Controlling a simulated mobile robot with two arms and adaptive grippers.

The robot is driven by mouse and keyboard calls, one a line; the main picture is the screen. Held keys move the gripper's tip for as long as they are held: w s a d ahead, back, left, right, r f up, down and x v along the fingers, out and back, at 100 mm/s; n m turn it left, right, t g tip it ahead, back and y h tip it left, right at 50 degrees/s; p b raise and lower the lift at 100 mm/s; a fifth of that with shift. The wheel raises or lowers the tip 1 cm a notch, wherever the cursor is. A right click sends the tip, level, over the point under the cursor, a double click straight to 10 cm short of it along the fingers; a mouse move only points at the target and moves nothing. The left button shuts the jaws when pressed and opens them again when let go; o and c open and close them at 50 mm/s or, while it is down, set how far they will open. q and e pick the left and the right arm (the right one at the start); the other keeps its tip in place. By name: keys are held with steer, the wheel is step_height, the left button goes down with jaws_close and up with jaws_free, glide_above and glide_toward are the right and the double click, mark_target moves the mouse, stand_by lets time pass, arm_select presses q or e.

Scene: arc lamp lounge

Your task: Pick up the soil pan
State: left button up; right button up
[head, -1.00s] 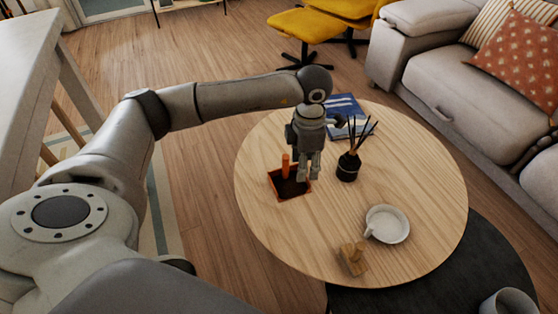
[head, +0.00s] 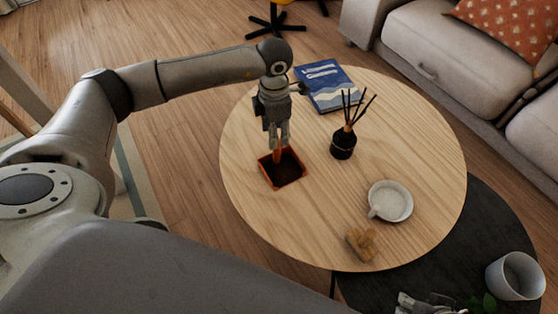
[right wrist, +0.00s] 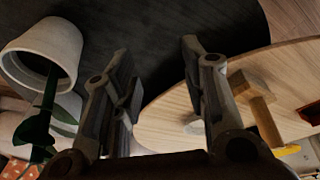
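The soil pan (head: 291,171) is a small square orange-rimmed tray of dark soil, lying flat on the left part of the round wooden table. An orange handle (head: 277,155) stands up at its far-left side. My left gripper (head: 279,146) points down right over the pan, its fingertips at the top of the handle and partly covering it. I cannot tell whether the fingers are closed on it. My right gripper (right wrist: 155,50) is open and empty in the right wrist view; part of it also shows at the bottom edge of the head view (head: 425,302).
On the wooden table (head: 325,225) are a blue book (head: 328,88), a black reed diffuser (head: 342,146), a white dish (head: 392,199) and a small wooden block-like item (head: 361,243). A lower dark table (head: 440,255) holds a white pot (head: 516,276). A sofa (head: 440,70) stands behind.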

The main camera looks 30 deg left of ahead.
arm_select(q)
steer(key=shift+f, duration=0.5)
steer(key=f, duration=0.3)
steer(key=f+b, duration=0.1)
steer(key=shift+w+d+f, duration=0.1)
steer(key=shift+w+f, duration=0.05)
steer(key=shift+w, duration=0.1)
steer(key=shift+f, duration=0.15)
arm_select(e)
steer(key=w+a+r+t, duration=0.1)
steer(key=w+t, duration=0.2)
steer(key=w, duration=0.3)
steer(key=shift+a+r+y, duration=0.15)
steer(key=shift+a+y, duration=0.25)
arm_select(q)
jaws_close()
